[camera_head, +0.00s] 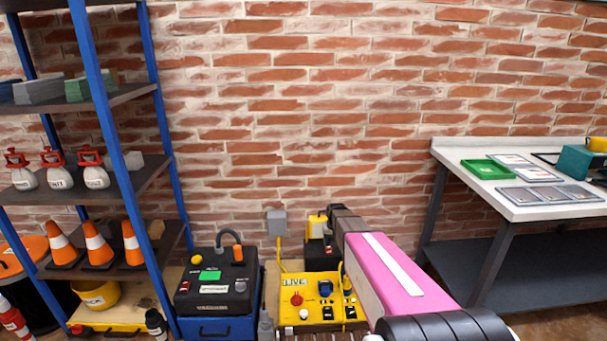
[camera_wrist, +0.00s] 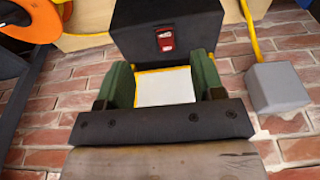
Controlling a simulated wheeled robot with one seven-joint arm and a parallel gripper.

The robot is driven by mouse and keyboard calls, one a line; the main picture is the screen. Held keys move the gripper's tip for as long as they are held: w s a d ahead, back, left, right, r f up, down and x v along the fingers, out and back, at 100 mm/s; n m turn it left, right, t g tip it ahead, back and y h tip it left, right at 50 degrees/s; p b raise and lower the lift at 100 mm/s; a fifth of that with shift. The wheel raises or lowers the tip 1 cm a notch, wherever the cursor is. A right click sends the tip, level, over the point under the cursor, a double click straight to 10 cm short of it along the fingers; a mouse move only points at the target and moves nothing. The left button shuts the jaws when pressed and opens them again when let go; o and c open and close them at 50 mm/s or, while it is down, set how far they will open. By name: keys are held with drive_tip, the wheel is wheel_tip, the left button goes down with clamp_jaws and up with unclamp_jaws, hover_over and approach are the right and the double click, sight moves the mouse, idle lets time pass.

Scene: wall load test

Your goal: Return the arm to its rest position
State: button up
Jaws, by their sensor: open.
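My arm, with a pink link and a white stripe, reaches from the lower right of the head view toward the brick wall. Its dark wrist end is in front of the wall, and the fingers cannot be made out there. In the wrist view my gripper (camera_wrist: 162,86) has its two green fingers apart. A white panel with a yellow edge (camera_wrist: 165,87) shows between them; I cannot tell whether they touch it. A black box with a red switch (camera_wrist: 165,30) lies just beyond, and it shows partly behind my arm in the head view (camera_head: 321,258).
A grey wall box (camera_head: 277,222) with a yellow cable is close beside the gripper. A yellow LIVE panel (camera_head: 296,284) and a black unit (camera_head: 215,287) stand below. A blue-framed shelf (camera_head: 115,110) is left; a white-topped bench (camera_head: 480,152) is right. Bare wall lies between.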

drive_tip(key=s+r, duration=0.3)
drive_tip(key=s, duration=0.5)
drive_tip(key=s+r+g, duration=0.1)
drive_tip(key=s+r, duration=0.3)
drive_tip(key=s, duration=0.5)
drive_tip(key=s+r+g, duration=0.1)
drive_tip(key=s+r, duration=0.2)
drive_tip(key=s, duration=0.6)
drive_tip(key=shift+r, duration=0.3)
